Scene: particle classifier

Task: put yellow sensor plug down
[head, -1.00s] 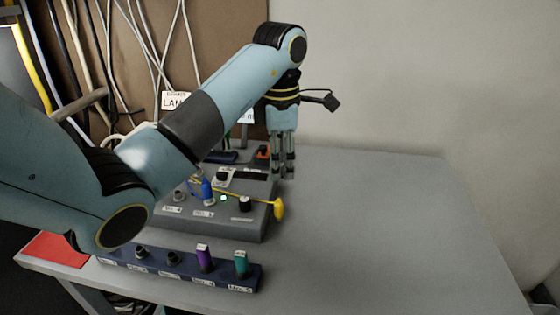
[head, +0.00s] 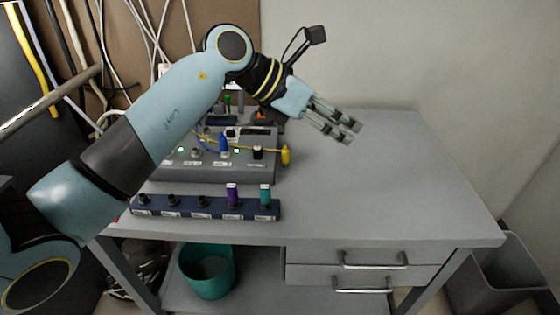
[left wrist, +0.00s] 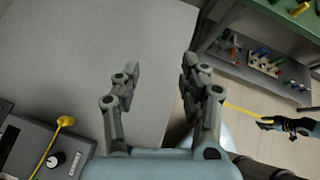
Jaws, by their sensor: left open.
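The yellow sensor plug (head: 286,156) lies at the right end of the grey instrument box (head: 268,170), at the end of a thin yellow cable. It also shows in the left wrist view (left wrist: 65,121), at the left. My left gripper (head: 352,132) is open and empty. It is above the table, to the right of the plug and clear of it. Its two fingers also stand apart in the left wrist view (left wrist: 160,70). A small dark banded shape (left wrist: 292,125) at the right of that view looks like my right wrist; its fingers are too small to make out.
A dark blue plug rack (head: 182,213) with purple (head: 232,195) and teal (head: 265,195) plugs stands at the table's front left. The grey table (head: 400,190) is bare on the right. Drawers (head: 360,263) and a teal bin (head: 207,272) are below.

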